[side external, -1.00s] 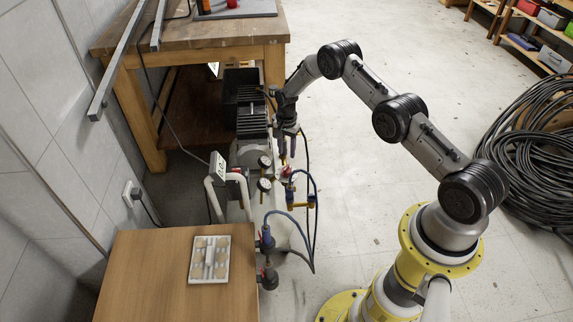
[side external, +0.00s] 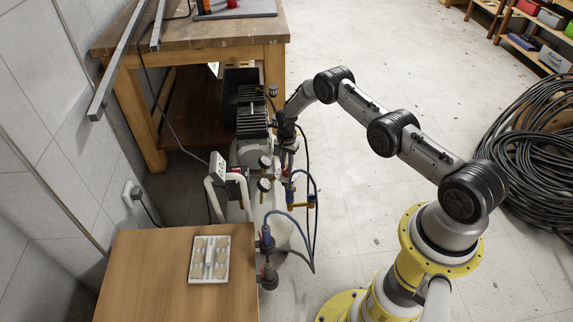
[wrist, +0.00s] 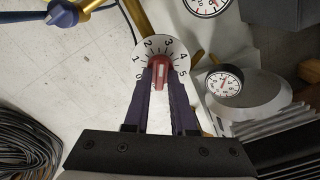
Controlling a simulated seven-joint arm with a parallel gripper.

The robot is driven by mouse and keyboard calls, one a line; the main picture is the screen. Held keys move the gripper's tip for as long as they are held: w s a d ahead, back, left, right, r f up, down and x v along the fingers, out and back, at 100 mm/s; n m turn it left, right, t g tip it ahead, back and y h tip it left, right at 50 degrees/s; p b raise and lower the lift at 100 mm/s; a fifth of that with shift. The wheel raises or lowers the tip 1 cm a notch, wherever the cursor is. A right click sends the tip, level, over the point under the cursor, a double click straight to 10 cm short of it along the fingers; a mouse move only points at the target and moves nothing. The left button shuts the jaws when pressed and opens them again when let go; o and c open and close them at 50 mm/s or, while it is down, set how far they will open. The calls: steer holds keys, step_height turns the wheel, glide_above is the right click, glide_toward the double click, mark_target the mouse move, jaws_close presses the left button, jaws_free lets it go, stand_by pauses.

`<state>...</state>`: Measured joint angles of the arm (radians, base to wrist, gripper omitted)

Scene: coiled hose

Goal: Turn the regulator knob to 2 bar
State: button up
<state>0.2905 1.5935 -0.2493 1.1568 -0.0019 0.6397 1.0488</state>
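The regulator knob (wrist: 160,74) is red with a pale line on top. It sits in the middle of a white dial (wrist: 157,48) marked 0 to 5 in the wrist view. The line points towards the upper part of the scale, around 2 to 3; the exact reading is not clear. My gripper (wrist: 161,72) has its two dark fingers on either side of the knob, with no clear gap at the tips. In the side view my gripper (side external: 286,168) is low beside the compressor, and its fingers largely hide the knob.
Two pressure gauges (wrist: 224,83) (wrist: 206,3) stand close to the knob. The finned compressor motor (side external: 252,118) lies to the left of my gripper. A blue-handled valve (wrist: 62,14) and blue hose are near. A wooden table (side external: 150,270) stands in front; coiled hose (side external: 530,135) lies right.

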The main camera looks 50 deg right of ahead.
jaws_close()
steer(key=shift+n, duration=3.1)
steer(key=shift+o, duration=2)
jaws_free()
